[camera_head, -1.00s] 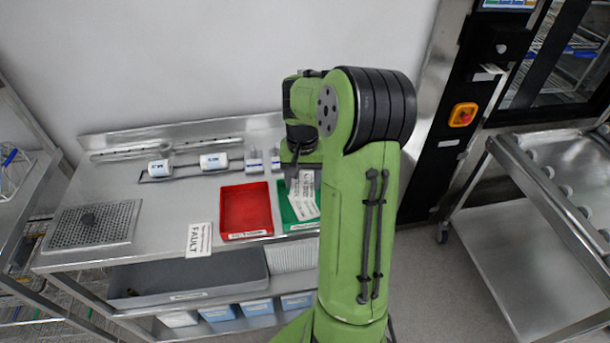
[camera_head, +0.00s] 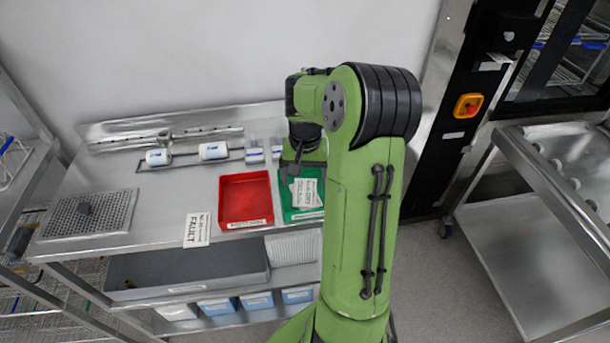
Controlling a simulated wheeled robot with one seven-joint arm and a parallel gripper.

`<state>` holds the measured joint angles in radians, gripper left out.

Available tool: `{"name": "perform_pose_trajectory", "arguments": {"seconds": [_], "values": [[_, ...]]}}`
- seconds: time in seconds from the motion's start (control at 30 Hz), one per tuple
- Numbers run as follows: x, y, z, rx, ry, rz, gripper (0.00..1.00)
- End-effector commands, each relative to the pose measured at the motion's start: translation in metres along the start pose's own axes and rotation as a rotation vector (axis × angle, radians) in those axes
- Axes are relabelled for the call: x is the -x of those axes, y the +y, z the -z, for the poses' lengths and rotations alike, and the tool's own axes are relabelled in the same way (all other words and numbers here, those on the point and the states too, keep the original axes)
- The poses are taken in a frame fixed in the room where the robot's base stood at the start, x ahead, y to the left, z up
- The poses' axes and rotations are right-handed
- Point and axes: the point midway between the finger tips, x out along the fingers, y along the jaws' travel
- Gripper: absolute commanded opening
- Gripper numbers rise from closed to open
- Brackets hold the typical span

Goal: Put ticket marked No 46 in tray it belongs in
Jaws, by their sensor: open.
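White tickets (camera_head: 306,192) lie in the green tray (camera_head: 303,214), at least two overlapping; their print is too small to read. Another white ticket with FAULT in large letters (camera_head: 197,230) lies on the counter's front edge, left of the red tray; its smaller print is unreadable. The red tray (camera_head: 232,178) looks empty. I cannot make out No 46 on any ticket. My arm hides the space right of the green tray.
White bottles (camera_head: 214,151) stand or lie on a rack behind the trays. A perforated drain plate (camera_head: 88,214) is on the counter's left. A grey bin (camera_head: 190,268) sits on the shelf below. A steel trolley (camera_head: 535,240) stands right.

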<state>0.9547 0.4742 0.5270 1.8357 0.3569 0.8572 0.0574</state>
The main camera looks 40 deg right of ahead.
Motion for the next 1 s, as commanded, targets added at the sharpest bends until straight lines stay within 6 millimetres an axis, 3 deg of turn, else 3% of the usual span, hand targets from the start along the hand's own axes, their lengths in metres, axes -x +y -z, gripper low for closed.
{"name": "perform_pose_trajectory", "arguments": {"seconds": [0.23, 0.7, 0.83, 1.0], "values": [[0.011, 0.0, 0.001, 0.0, 0.004, 0.0, 0.9], [0.136, 0.0, 0.001, 0.0, 0.004, 0.0, 0.9], [0.154, 0.0, 0.0, 0.001, 0.002, 0.0, 0.9], [0.158, 0.0, 0.0, 0.0, -0.001, 0.0, 0.9]]}}
